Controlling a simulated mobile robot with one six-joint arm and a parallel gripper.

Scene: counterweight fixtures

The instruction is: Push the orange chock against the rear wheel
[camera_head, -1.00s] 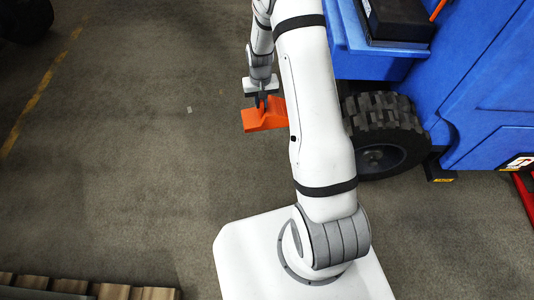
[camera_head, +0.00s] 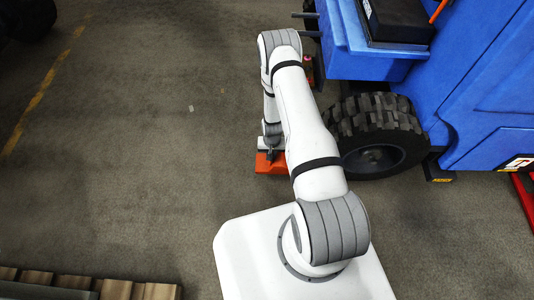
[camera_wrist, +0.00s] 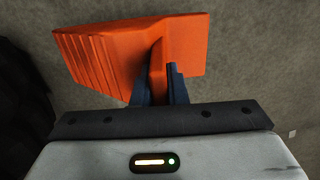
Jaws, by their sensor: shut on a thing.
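The orange chock (camera_head: 268,164) is left of the rear wheel (camera_head: 376,137), which is a black knobbly tyre under the blue vehicle. My gripper (camera_head: 272,155) is shut on the chock from above, mostly hidden by my arm. In the wrist view my gripper (camera_wrist: 160,90) has its two dark fingers closed on the chock's upright rib, and the chock (camera_wrist: 105,58) shows its ridged face toward the left. A dark shape, probably the tyre (camera_wrist: 20,110), is at the left edge there, apart from the chock. My arm hides the space between chock and wheel in the head view.
The blue vehicle (camera_head: 470,100) fills the right side, with a black box (camera_head: 398,20) on it. A wooden pallet (camera_head: 80,286) lies at the lower left. The grey floor (camera_head: 150,150) on the left is clear.

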